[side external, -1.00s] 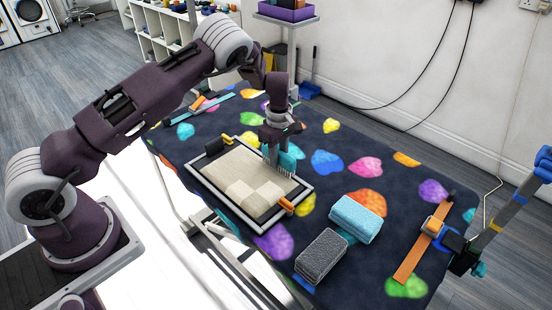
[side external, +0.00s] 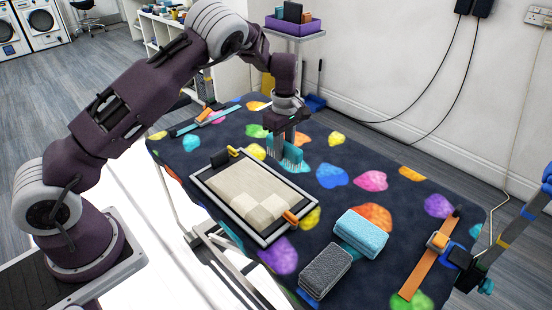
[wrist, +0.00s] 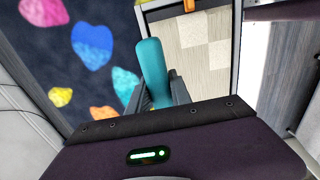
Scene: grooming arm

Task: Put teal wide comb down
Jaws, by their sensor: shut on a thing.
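My gripper (side external: 287,137) is shut on the teal wide comb (side external: 291,160) and points down at the far side of the framed tray. In the side view the comb's teeth point down, close to the patterned table cover; I cannot tell whether they touch it. In the wrist view the comb's teal back (wrist: 152,70) shows between the two fingers (wrist: 157,90), and its teeth are hidden there. The framed tray (side external: 222,205) holds a beige pad with lighter patches and lies beside the comb. It also shows in the wrist view (wrist: 233,50).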

